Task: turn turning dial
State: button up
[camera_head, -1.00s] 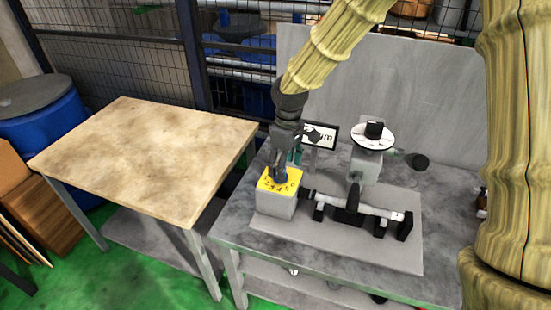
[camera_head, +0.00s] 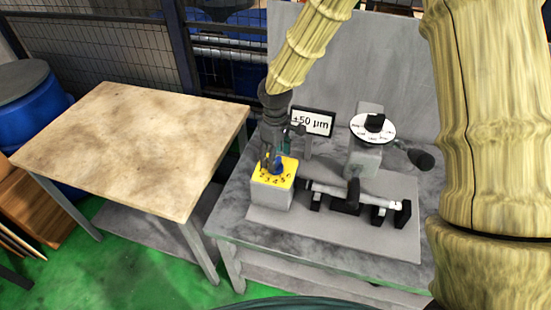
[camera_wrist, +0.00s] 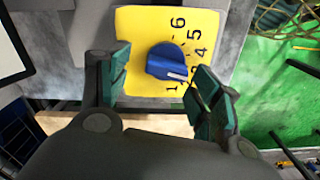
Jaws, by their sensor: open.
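The turning dial is a blue knob (camera_wrist: 168,62) on a yellow plate (camera_wrist: 140,22) numbered 1 to 6. Its white mark points to the lower right in the wrist view, towards the low numbers; part of the scale is hidden by a finger. In the head view the knob (camera_head: 278,166) sits on the yellow top of a grey box (camera_head: 270,195). My gripper (camera_wrist: 160,68) is open, with its green-padded fingers on either side of the knob in the picture and visible gaps to it. In the head view my gripper (camera_head: 268,164) is just left of the knob; contact cannot be told.
A sign reading ±50 µm (camera_head: 313,122) stands behind the box. The grinder with a round white dial (camera_head: 372,127) and a shaft on supports (camera_head: 330,190) is to the right. A wooden-topped table (camera_head: 130,150) stands at left, its top clear.

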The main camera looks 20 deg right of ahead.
aim_at(280, 166)
jog(key=shift+s+f, duration=0.2)
jog(key=shift+f, duration=0.1)
jog(key=shift+s+f, duration=0.35)
jog(key=shift+s, duration=0.1)
jog(key=shift+w+f+p, duration=0.3)
jog(key=shift+w+f, duration=0.1)
jog(key=shift+f, duration=0.2)
jog(key=shift+s+r, duration=0.15)
jog(key=shift+s, duration=0.1)
jog(key=shift+c, duration=1.3)
jog(key=shift+w, duration=0.1)
jog(key=c, duration=0.8)
jog(key=shift+o, duration=0.2)
